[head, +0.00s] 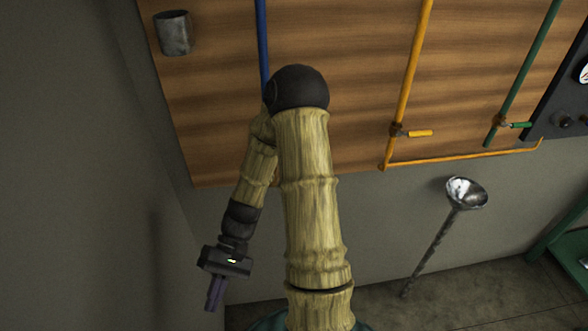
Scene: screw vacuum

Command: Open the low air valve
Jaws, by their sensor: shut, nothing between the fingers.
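A yellow valve handle (420,133) sits on the yellow pipe (412,65) on the wooden wall panel, right of my arm. A green valve handle (520,125) sits on the green pipe (530,62) farther right. Both handles lie about sideways, across their pipes. A blue pipe (262,40) runs down behind my arm, and its lower part is hidden. No label shows which valve is the low air one. My gripper (212,304) is shut and empty, pointing down at the lower left, apart from both visible valves.
A grey metal cup (173,33) is on the panel (345,60) at the upper left. A metal funnel (466,192) on a thin stem stands below the valves. A dark gauge panel (560,100) is at the right edge, above a green frame (565,240). Bare wall lies left.

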